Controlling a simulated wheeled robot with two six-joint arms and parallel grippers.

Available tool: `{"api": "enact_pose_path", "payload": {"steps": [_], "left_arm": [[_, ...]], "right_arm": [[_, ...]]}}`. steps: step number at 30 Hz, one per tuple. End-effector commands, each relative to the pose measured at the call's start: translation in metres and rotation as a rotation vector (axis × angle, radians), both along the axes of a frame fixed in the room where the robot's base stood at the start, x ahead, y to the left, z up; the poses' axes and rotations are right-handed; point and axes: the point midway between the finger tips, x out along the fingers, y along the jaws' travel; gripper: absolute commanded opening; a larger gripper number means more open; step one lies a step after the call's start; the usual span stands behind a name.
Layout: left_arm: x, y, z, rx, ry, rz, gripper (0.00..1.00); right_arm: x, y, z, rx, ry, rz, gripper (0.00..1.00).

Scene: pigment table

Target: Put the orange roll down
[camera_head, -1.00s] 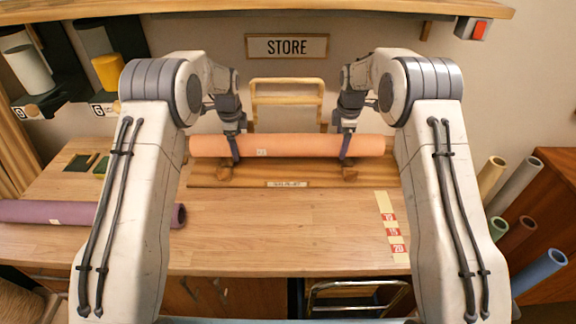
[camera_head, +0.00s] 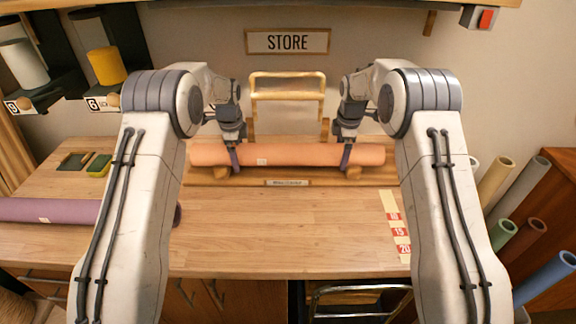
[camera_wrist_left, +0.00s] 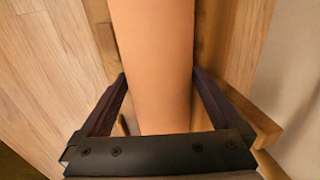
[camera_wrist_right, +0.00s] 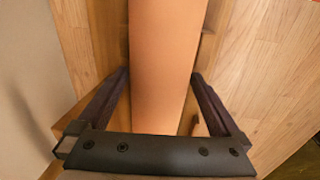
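The orange roll (camera_head: 285,155) lies level across the back of the table, over a wooden stand (camera_head: 330,180) with support blocks at its left and right. Its underside meets the tops of the blocks in the head view; whether it bears fully on them I cannot tell. My left gripper (camera_head: 235,158) has its fingers on both sides of the roll near its left end, close against it in the left wrist view (camera_wrist_left: 160,75). My right gripper (camera_head: 346,156) straddles the roll likewise near its right end, fingers close against it in the right wrist view (camera_wrist_right: 160,73).
A wooden frame (camera_head: 287,96) stands behind the roll below the STORE sign (camera_head: 287,41). A purple roll (camera_head: 50,210) lies at the left of the table. A red-and-cream marked strip (camera_head: 397,228) lies at the right. The table's front middle (camera_head: 285,235) is clear.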

Motion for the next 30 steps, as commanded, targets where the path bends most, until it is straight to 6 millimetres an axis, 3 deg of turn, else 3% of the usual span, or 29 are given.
{"api": "enact_pose_path", "payload": {"steps": [7, 21, 30], "left_arm": [[-0.001, 0.000, 0.010, 0.000, -0.002, 0.000, 1.00], [-0.015, 0.000, 0.100, 0.000, -0.004, 0.000, 1.00], [-0.019, 0.000, 0.119, 0.000, -0.001, 0.000, 1.00]], "right_arm": [[0.000, 0.000, 0.000, 0.000, 0.000, 0.000, 1.00], [0.000, 0.000, 0.000, 0.000, 0.000, 0.000, 1.00], [-0.001, 0.000, 0.009, 0.000, -0.002, 0.000, 1.00]]}}
